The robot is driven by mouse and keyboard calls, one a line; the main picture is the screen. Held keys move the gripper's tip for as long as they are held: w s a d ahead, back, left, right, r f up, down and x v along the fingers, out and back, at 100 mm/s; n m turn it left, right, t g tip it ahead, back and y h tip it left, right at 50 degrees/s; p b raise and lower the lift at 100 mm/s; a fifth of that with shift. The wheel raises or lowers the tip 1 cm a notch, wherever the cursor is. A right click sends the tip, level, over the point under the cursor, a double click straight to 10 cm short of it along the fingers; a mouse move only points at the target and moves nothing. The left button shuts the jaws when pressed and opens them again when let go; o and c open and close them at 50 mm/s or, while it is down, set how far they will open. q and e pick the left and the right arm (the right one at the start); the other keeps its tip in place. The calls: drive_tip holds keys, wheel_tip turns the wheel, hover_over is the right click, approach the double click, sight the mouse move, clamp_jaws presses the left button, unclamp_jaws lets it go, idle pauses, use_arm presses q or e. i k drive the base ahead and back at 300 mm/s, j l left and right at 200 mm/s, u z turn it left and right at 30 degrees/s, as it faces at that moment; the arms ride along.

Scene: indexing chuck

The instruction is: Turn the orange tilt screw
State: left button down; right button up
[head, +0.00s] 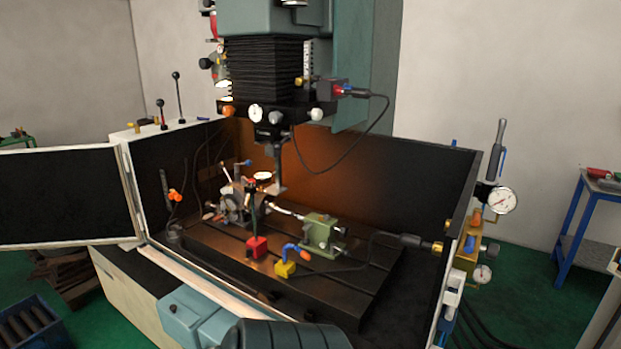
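Several small orange parts show in the head view, and I cannot tell which is the tilt screw. One orange tip (305,255) is at the end of a bent blue arm on a yellow block (285,269). Another orange piece (174,195) is on a thin stalk at the left of the enclosure. An orange knob (228,111) sits on the machine head. The grey chuck unit (233,208) stands on the slotted table (340,289), small and partly hidden by the parts around it. Neither of my grippers is in view.
A green block (320,231) and a red block (257,246) stand on the table near the chuck. The spindle (274,147) hangs above. Dark enclosure walls (400,180) close the back and right. An open door panel (65,194) extends left. Cables cross the right side.

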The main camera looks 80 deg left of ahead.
sight(228, 111)
drive_tip(key=u, duration=2.4)
